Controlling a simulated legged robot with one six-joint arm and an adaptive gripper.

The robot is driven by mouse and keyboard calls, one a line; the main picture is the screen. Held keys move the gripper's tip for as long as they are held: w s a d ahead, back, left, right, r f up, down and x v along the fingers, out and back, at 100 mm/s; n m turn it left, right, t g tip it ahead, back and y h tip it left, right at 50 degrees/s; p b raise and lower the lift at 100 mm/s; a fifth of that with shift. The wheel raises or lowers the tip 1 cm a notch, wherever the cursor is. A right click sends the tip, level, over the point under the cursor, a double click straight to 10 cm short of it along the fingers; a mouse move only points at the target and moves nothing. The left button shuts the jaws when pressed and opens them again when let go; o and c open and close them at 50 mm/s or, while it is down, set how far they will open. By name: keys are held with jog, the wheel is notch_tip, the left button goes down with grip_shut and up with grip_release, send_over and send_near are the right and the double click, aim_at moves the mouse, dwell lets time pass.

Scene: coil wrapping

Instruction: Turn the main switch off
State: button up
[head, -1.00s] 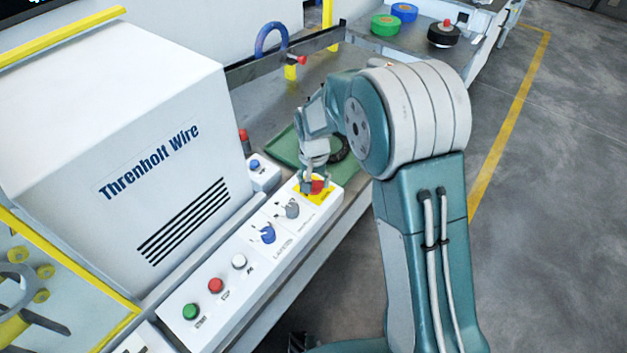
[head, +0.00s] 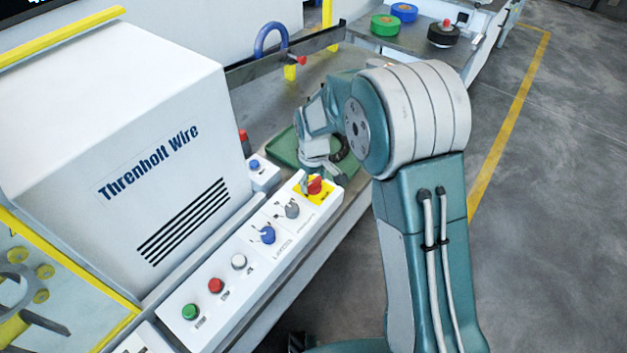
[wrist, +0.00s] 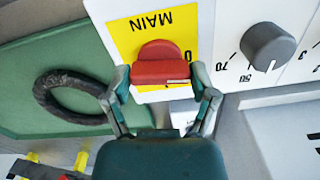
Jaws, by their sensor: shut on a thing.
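The main switch (head: 315,186) is a red rotary handle on a yellow plate at the far end of the white control panel. In the wrist view the red handle (wrist: 160,64) lies crosswise below the upside-down word MAIN, with a white mark at its right end and a 0 beside it on the right. My gripper (wrist: 160,76) has one finger at each end of the handle and is shut on it. In the head view my gripper (head: 321,182) leans over the switch from the far side.
A grey dial (head: 292,209), a blue selector (head: 267,235) and white, red and green (head: 190,312) buttons line the panel towards the near left. A green tray (head: 285,147) with a dark ring (wrist: 70,97) lies beyond the switch. The white machine housing (head: 130,130) stands left.

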jog(key=shift+w+a+r+n, duration=0.1)
jog(key=shift+w+n, duration=0.05)
jog(key=shift+n, duration=0.75)
jog(key=o, duration=1)
notch_tip(320, 180, up, 12)
jog(key=shift+f, duration=0.15)
